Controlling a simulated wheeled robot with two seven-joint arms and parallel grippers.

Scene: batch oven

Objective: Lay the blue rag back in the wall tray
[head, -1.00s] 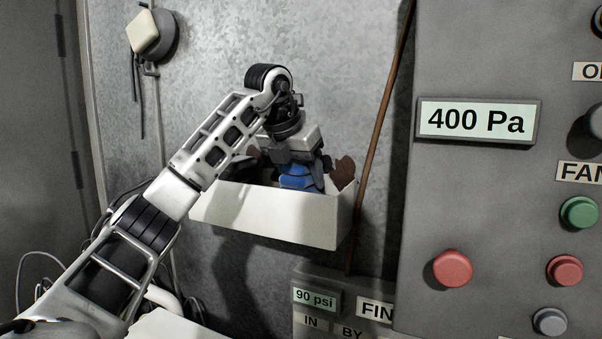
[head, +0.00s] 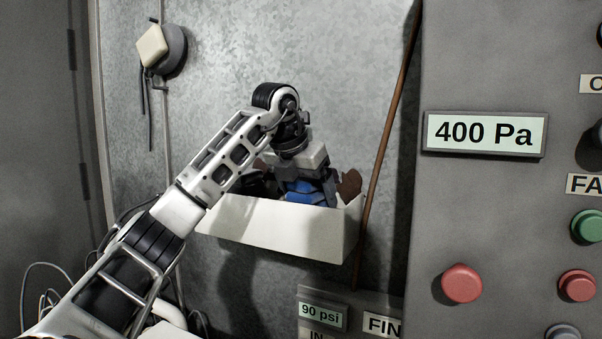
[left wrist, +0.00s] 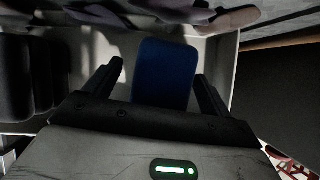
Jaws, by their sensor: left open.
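The white wall tray (head: 275,228) is fixed to the metal wall in the middle of the head view. The blue rag (head: 300,190) is inside it, partly hidden by the tray's front wall and my gripper. In the left wrist view the rag (left wrist: 166,72) lies between my two fingers, with a gap on each side. My left gripper (head: 312,190) reaches down into the tray from above and is open around the rag. In the left wrist view its fingertips (left wrist: 158,75) point to either side of the rag. My right gripper is not in view.
Dark items (left wrist: 30,75) and brown gloves or similar (head: 349,184) share the tray. A thin brown rod (head: 388,130) stands right of the tray. A grey control panel with a red button (head: 462,284) fills the right side. Cables hang at lower left.

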